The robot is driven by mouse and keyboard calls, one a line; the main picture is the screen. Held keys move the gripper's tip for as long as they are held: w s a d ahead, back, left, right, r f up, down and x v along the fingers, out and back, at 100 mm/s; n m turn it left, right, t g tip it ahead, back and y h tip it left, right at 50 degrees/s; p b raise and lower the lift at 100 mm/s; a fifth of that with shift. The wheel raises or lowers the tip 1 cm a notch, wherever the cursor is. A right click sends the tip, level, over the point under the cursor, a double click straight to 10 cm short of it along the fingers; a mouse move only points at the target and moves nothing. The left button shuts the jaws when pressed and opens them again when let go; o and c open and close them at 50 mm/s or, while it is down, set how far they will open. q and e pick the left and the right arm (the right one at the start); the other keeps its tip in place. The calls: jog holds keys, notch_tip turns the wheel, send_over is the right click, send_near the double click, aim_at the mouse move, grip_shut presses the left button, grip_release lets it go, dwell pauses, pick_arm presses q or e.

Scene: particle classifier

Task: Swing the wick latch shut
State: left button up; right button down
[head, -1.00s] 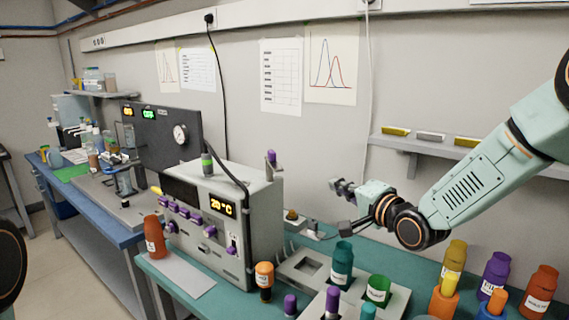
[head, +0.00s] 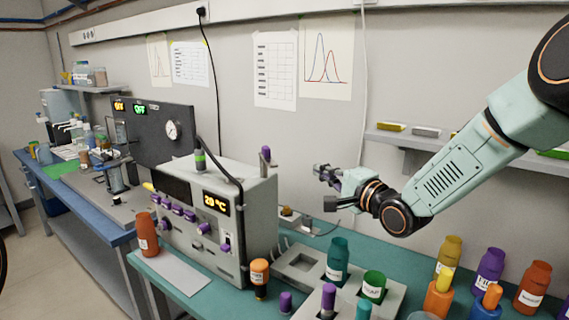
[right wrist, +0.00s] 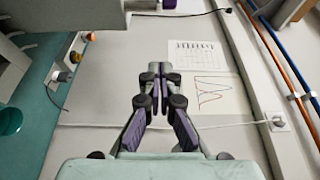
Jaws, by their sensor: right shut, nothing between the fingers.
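A grey instrument box (head: 262,220) with a lit "20 °C" display stands on the teal bench in the head view. It has purple knobs on its front and a purple-topped post (head: 265,156) on its top right edge. I cannot tell which part is the wick latch. My right gripper (head: 325,188) is in the air right of the box, apart from it. In the right wrist view the right gripper (right wrist: 155,72) has its fingers together with nothing between them, against the wall behind. My left gripper is not in view.
A small unit with knobs (right wrist: 72,58) is at the left of the right wrist view. Teal and green bottles (head: 337,262) stand in a pale rack below my right arm. Orange, yellow and purple bottles (head: 489,268) are at the right. A wall shelf (head: 405,140) lies behind the arm.

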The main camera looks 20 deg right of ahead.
aim_at(268, 154)
jog(key=w+a, duration=0.6)
jog(key=w, duration=0.2)
jog(key=shift+w+p, duration=0.25)
jog(key=shift+p, duration=0.1)
jog(key=shift+a, duration=0.2)
